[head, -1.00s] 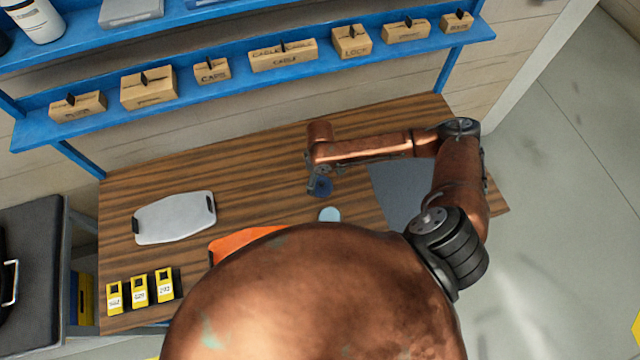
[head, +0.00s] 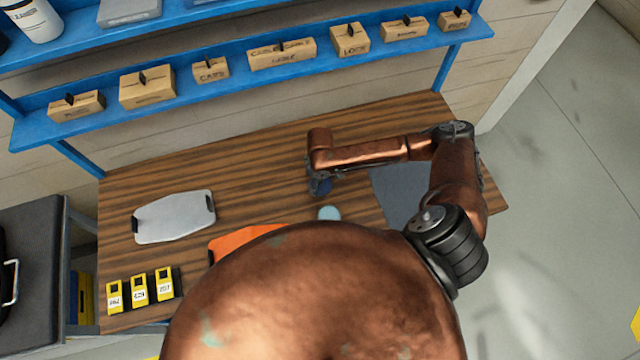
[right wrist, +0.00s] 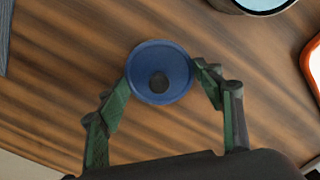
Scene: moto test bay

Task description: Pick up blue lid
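The blue lid (head: 321,187), round with a dark knob, is below the end of my right arm in the head view, partly hidden by my right gripper (head: 318,178). In the right wrist view the lid (right wrist: 148,62) sits between the two green fingertips of the gripper (right wrist: 161,76). The fingertips meet its rim on both sides, so the gripper looks shut on it. I cannot tell whether the lid is clear of the table. My left gripper is not in view.
A light-blue round-topped thing (head: 329,213) stands close by on the wooden table (head: 260,170). Also there are an orange tray (head: 232,243), a silver plate (head: 174,217), several yellow devices (head: 139,290) and a grey mat (head: 397,195). A blue shelf with boxes runs behind.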

